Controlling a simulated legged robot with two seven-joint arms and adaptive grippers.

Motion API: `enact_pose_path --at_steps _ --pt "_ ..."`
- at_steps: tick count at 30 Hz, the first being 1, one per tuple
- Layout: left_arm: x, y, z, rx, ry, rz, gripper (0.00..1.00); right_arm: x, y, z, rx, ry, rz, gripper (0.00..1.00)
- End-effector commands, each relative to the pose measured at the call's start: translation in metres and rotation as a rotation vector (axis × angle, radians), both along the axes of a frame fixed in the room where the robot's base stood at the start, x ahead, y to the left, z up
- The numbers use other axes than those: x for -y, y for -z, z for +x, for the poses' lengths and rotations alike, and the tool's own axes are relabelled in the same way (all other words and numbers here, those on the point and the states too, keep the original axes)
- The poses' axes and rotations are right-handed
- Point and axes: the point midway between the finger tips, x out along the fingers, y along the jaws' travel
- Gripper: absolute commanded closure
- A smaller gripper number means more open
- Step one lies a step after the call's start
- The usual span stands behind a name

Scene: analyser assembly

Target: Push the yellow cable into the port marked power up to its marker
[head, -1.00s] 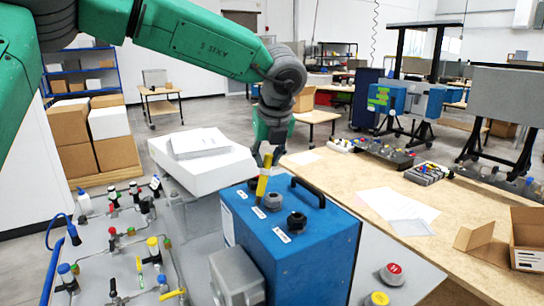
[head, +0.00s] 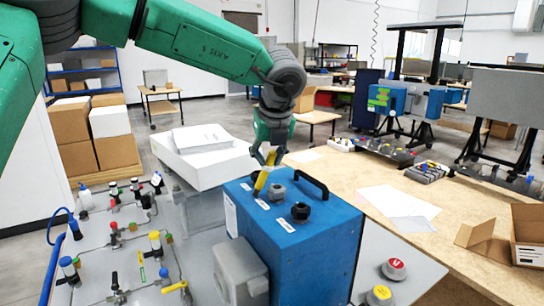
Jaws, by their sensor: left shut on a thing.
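The yellow cable (head: 261,182) stands tilted at the left back of the blue analyser box's top (head: 258,222). My left gripper (head: 268,160) is shut on its upper part. The cable's lower end reaches the box top by the leftmost port position; the port there is hidden, so I cannot tell how deep it sits. A grey port (head: 278,190) and a black port (head: 300,211) show to its right. The small white labels beside them are too small to read. I cannot make out a marker on the cable. My right gripper is not in view.
A black handle (head: 308,186) rises from the box top, right of the ports. A white box with papers (head: 203,160) stands behind left. A panel with valves and hoses (head: 105,240) lies at left, a wooden table (head: 350,180) at right.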

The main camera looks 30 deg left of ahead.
Motion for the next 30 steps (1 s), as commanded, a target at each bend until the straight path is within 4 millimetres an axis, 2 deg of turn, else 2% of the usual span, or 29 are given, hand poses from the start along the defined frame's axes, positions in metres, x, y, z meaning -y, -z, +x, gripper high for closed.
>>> enact_pose_path --at_steps 1,12,30 --pt "-0.003 0.022 -0.005 -0.035 -0.006 -0.001 1.0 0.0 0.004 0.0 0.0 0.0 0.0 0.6" --pt "-0.006 0.034 -0.006 -0.038 -0.009 0.001 1.0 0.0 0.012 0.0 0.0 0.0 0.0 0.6" --pt "0.005 0.022 -0.007 -0.022 -0.003 0.008 1.0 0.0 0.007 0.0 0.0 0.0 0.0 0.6"
